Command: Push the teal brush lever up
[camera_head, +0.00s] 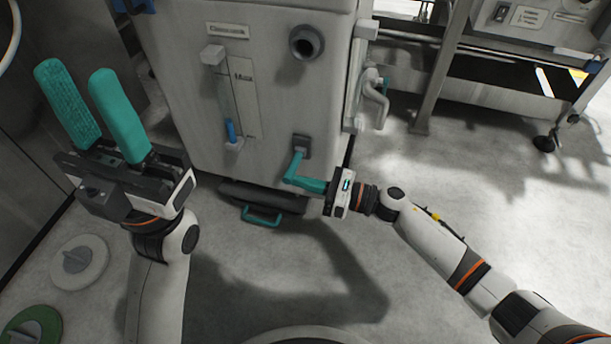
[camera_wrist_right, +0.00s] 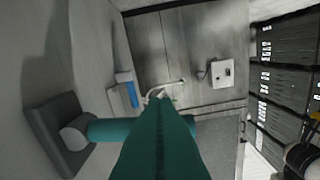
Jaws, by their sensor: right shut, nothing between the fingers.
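The teal brush lever (camera_head: 295,163) hangs from a dark square mount on the lower front of the grey machine, pointing down and slightly left. In the right wrist view the lever (camera_wrist_right: 105,130) runs from its grey mount and passes behind my fingers. My right gripper (camera_head: 292,180) is shut and empty, its teal fingers across the lower end of the lever. In the wrist view the shut fingers (camera_wrist_right: 160,97) cover the middle of the lever; whether they touch it I cannot tell. My left gripper (camera_head: 76,72) is open and empty, raised at the left, away from the lever.
The machine (camera_head: 270,100) has a round port (camera_head: 306,42) and a gauge with a blue part (camera_head: 231,131). A pipe (camera_head: 376,103) is at the machine's right side.

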